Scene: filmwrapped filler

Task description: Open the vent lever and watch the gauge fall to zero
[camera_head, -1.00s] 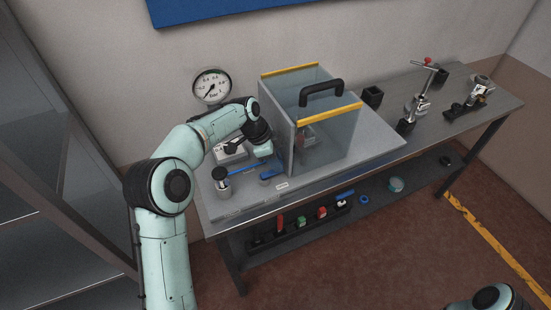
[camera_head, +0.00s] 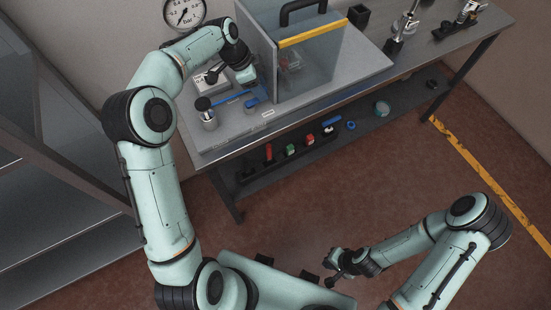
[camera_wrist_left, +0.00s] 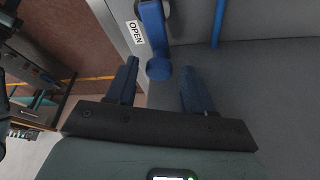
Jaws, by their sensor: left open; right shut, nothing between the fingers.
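The round white pressure gauge (camera_head: 183,12) stands at the back left of the bench. Its top is cut off, and its reading is too small to tell. A blue lever (camera_wrist_left: 155,38) with a rounded end lies beside a white OPEN label (camera_wrist_left: 135,32) in the left wrist view. The lever (camera_head: 250,103) and label (camera_head: 268,113) also show in the head view. My left gripper (camera_head: 247,83) is open just above the lever; in its wrist view the lever's end appears between the fingertips (camera_wrist_left: 159,78), contact unclear. My right gripper (camera_head: 332,281) is shut and empty, above the floor.
A clear-walled box (camera_head: 305,58) with a black handle and yellow edge stands right of the lever. A black-topped cylinder (camera_head: 206,112) stands to its left. The lower shelf (camera_head: 365,127) holds several small coloured parts. Floor in front is clear.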

